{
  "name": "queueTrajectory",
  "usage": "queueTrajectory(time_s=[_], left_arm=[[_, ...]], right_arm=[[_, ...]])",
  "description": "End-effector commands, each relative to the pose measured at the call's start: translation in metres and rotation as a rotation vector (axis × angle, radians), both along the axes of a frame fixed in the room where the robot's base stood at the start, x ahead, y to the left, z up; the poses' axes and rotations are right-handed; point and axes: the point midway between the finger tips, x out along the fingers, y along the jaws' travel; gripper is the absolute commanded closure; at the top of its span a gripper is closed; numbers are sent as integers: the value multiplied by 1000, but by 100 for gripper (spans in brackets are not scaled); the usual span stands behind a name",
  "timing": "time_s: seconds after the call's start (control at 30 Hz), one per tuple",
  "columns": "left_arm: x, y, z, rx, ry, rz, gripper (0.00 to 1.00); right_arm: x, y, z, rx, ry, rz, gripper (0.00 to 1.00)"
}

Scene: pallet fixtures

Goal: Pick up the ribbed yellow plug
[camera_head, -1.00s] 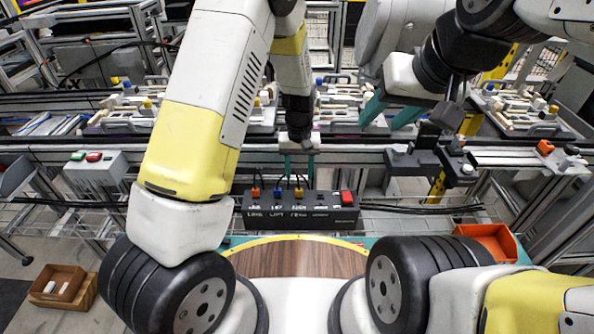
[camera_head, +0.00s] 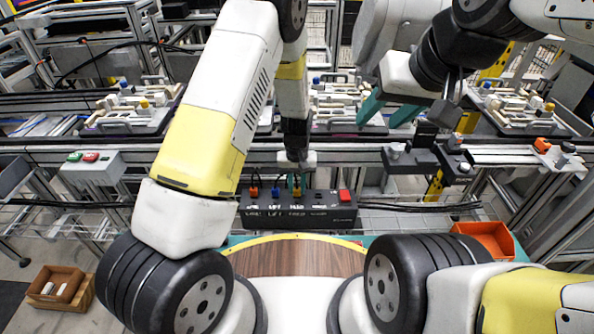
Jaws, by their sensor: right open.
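A black box (camera_head: 330,216) stands in front of the rail, with a row of plugs and cables along its top. The yellow plug (camera_head: 297,193) is third from the left, beside a blue plug (camera_head: 276,195) and an orange plug (camera_head: 254,193). My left gripper (camera_head: 296,184) points down at the yellow plug, its teal fingers at the plug's sides. The plug is partly hidden, and I cannot tell whether the fingers touch it. My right gripper (camera_head: 387,113) is open and empty over the conveyor, right of the box.
A red switch (camera_head: 345,196) sits on the box's right end. A grey button box (camera_head: 93,168) stands at left, an orange bin (camera_head: 486,238) at right. Pallets with parts (camera_head: 134,113) line the conveyor behind. Wire shelving and black cables lie around the box.

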Motion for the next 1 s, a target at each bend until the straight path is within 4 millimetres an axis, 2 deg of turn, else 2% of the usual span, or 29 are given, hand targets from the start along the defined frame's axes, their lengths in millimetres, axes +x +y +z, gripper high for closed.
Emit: queueTrajectory(time_s=[0.57,0.77,0.87,1.0], left_arm=[[0,0,4,0,-1,0,100],[1,-1,23,-1,-3,-1,100],[1,0,39,-1,-4,-2,100],[-33,4,39,1,3,-2,100]], right_arm=[[0,0,0,0,0,0,54],[0,0,0,0,0,0,54],[0,0,0,0,0,0,54],[0,0,0,0,0,0,54]])
